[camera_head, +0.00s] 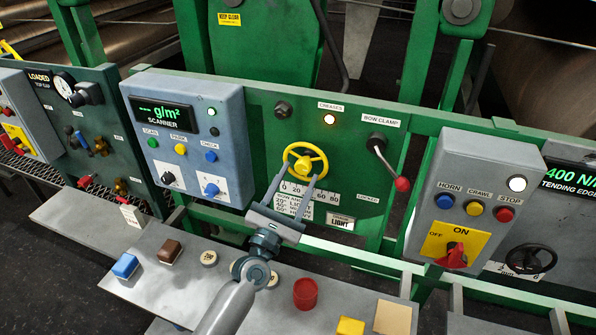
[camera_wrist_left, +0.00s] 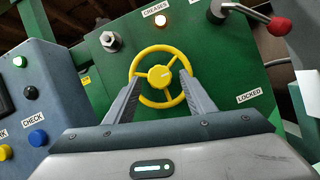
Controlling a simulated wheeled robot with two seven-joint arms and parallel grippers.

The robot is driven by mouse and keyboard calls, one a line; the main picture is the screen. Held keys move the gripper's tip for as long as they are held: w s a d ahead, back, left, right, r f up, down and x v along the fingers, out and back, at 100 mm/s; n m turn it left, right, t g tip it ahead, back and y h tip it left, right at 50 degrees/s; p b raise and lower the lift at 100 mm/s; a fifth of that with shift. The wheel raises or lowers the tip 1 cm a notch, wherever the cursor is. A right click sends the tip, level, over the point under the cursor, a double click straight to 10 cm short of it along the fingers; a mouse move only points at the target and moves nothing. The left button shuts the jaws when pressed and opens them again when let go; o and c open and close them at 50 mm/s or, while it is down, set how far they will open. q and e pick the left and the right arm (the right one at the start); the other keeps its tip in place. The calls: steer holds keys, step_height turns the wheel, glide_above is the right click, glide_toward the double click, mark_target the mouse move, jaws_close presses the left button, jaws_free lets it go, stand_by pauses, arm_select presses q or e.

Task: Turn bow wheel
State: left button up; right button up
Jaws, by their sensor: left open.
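The yellow bow wheel (camera_head: 305,160) is mounted on the green panel (camera_head: 262,120), above a 0–80 scale plate. It also shows in the left wrist view (camera_wrist_left: 158,76), upright and facing me. My left gripper (camera_head: 295,177) is open in front of the wheel, its two fingers pointing up toward it. In the wrist view the fingers overlap the wheel's lower left and lower right rim. I cannot tell whether they touch it. My right gripper is not in view.
The bow clamp lever (camera_head: 390,165) with a red knob stands right of the wheel. The scanner box (camera_head: 188,130) is on the left and the control box (camera_head: 473,195) on the right. Below, a grey shelf (camera_head: 215,295) holds blocks, discs and a red cup (camera_head: 306,293).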

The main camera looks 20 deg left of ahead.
arm_select(q)
steer(key=shift+w+r, duration=0.2)
steer(key=shift+w, duration=0.25)
steer(key=c, duration=1.1)
steer(key=shift+o, duration=0.3)
steer(key=shift+m+h, duration=0.3)
steer(key=shift+m, duration=0.4)
